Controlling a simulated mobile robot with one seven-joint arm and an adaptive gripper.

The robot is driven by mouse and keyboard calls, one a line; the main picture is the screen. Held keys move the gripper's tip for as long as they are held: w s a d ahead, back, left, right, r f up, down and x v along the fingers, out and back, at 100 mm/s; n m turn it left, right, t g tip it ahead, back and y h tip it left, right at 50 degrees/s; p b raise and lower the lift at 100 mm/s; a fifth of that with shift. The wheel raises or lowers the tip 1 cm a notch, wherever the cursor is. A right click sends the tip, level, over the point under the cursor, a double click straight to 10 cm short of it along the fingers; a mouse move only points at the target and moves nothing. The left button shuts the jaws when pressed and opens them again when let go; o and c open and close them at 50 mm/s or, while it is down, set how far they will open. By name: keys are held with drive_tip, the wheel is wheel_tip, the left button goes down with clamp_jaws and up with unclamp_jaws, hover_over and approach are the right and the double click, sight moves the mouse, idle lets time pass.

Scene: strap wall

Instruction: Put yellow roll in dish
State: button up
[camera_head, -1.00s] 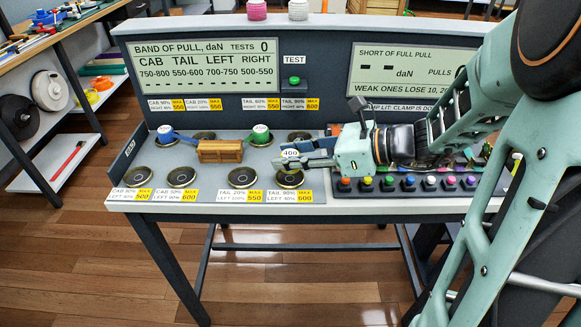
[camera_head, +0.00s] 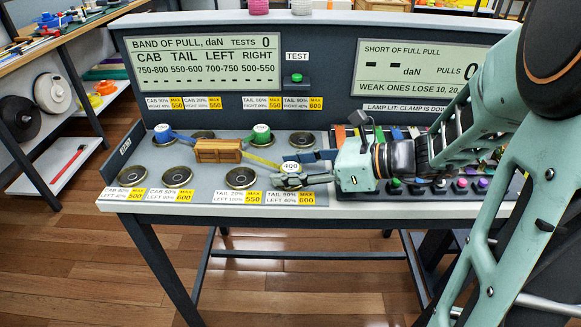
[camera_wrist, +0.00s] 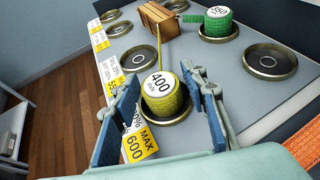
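The yellow roll (camera_wrist: 163,91), its white top marked 400, sits upright in the nearest round metal dish (camera_wrist: 172,120) in the wrist view. In the head view its white top (camera_head: 291,166) shows just behind my fingers. A yellow strap (camera_head: 262,161) runs from it to the brown wooden block (camera_head: 217,151). My gripper (camera_wrist: 166,118) is open around the roll, one blue-padded finger on each side with a visible gap. In the head view my gripper (camera_head: 300,170) hides most of the front-right dish, by the TAIL 90%, LEFT 40%, 600 label.
A green roll (camera_head: 261,134) and a blue roll (camera_head: 163,133) stand in back-row dishes. Empty dishes include one (camera_head: 241,177) left of my gripper and one (camera_wrist: 265,60) at back right. A row of coloured buttons (camera_head: 438,186) lies at right. An upright display panel stands behind.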

drive_tip(key=shift+d+r, duration=0.25)
drive_tip(key=shift+r, duration=0.1)
drive_tip(key=p+v, duration=0.3)
drive_tip(key=v, duration=0.8)
drive_tip(key=shift+s+d, duration=0.2)
drive_tip(key=shift+d, duration=0.05)
